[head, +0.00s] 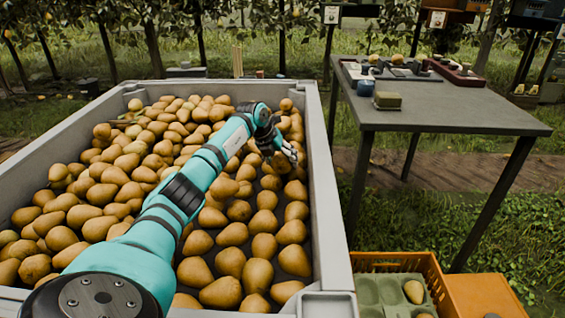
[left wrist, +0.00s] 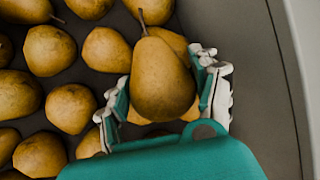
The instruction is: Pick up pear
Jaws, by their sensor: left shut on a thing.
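A large grey bin (head: 322,190) is filled with many brown-yellow pears (head: 232,234). My left arm reaches across it from the lower left, and my left gripper (head: 288,150) is down among the pears near the bin's right wall. In the left wrist view my left gripper (left wrist: 165,95) is shut on a pear (left wrist: 163,80), with a finger on each side of it. The held pear's stem points up in the picture, and it covers part of other pears behind it. My right gripper is in neither view.
An orange crate (head: 436,275) with a green moulded tray holding a pear (head: 414,292) is at the lower right. The bin wall (left wrist: 270,80) is close to the gripper.

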